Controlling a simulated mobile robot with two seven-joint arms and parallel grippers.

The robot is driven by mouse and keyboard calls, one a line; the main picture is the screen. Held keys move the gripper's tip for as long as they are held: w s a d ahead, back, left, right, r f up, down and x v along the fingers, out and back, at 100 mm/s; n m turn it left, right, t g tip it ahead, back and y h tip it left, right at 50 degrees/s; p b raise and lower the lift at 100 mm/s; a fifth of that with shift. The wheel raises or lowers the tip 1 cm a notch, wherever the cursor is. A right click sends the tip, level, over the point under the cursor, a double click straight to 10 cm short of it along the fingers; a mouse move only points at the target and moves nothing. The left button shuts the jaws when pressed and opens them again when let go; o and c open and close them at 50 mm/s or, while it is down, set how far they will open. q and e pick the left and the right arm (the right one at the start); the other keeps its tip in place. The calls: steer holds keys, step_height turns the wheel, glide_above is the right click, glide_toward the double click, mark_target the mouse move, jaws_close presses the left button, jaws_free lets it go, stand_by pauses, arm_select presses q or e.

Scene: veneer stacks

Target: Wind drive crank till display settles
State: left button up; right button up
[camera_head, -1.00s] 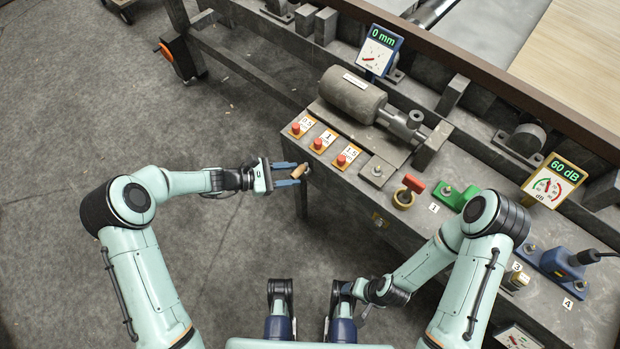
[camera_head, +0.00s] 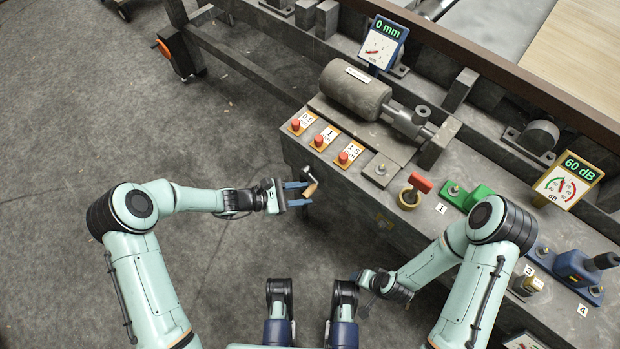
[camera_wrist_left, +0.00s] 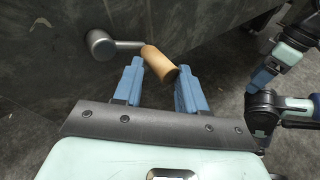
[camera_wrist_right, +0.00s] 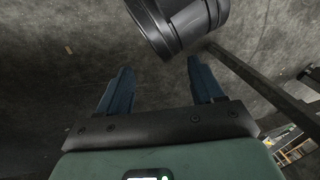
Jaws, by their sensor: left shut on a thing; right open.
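The drive crank has a metal arm (camera_wrist_left: 103,44) on the bench's front face and a tan wooden handle (camera_wrist_left: 160,64), which also shows in the head view (camera_head: 311,189). My left gripper (camera_head: 304,194) is shut on the handle, its blue fingers on either side of it. A tilted display (camera_head: 382,42) behind the grey motor reads 0 mm in green, above a dial. A second, yellow-framed display (camera_head: 567,181) at the right reads 60 dB. My right gripper (camera_wrist_right: 160,75) is open and empty, low in front of the bench.
Three red buttons (camera_head: 319,141) on labelled orange plates line the bench top near the crank. A grey motor (camera_head: 355,88), a red-handled valve (camera_head: 415,190), a green clamp (camera_head: 478,197) and a blue device (camera_head: 577,267) stand along the bench. The floor at left is clear.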

arm_select(q)
steer(key=shift+w+a+f+b, duration=0.15)
steer(key=shift+a+f+b, duration=0.05)
steer(key=shift+f, duration=0.2)
steer(key=shift+w+a+f+b, duration=0.15)
steer(key=shift+f, duration=0.2)
steer(key=o, duration=0.6)
steer(key=shift+w+a, duration=0.1)
steer(key=shift+c, duration=0.2)
steer(key=shift+o, duration=0.4)
arm_select(e)
steer(key=shift+w+d+f+t, duration=0.15)
steer(key=shift+w+d+f, duration=0.15)
steer(key=shift+w, duration=0.15)
steer(key=shift+w+d+f+t, duration=0.15)
steer(key=shift+w+f, duration=0.15)
steer(key=shift+w, duration=0.15)
arm_select(q)
steer(key=s+a+p, duration=0.2)
steer(key=s+a, duration=0.2)
steer(key=s, duration=0.1)
steer(key=shift+s+a+p, duration=0.15)
steer(key=shift+s+p, duration=0.15)
steer(key=shift+p, duration=0.1)
arm_select(e)
steer(key=shift+r, duration=1.7)
arm_select(q)
steer(key=shift+r, duration=0.1)
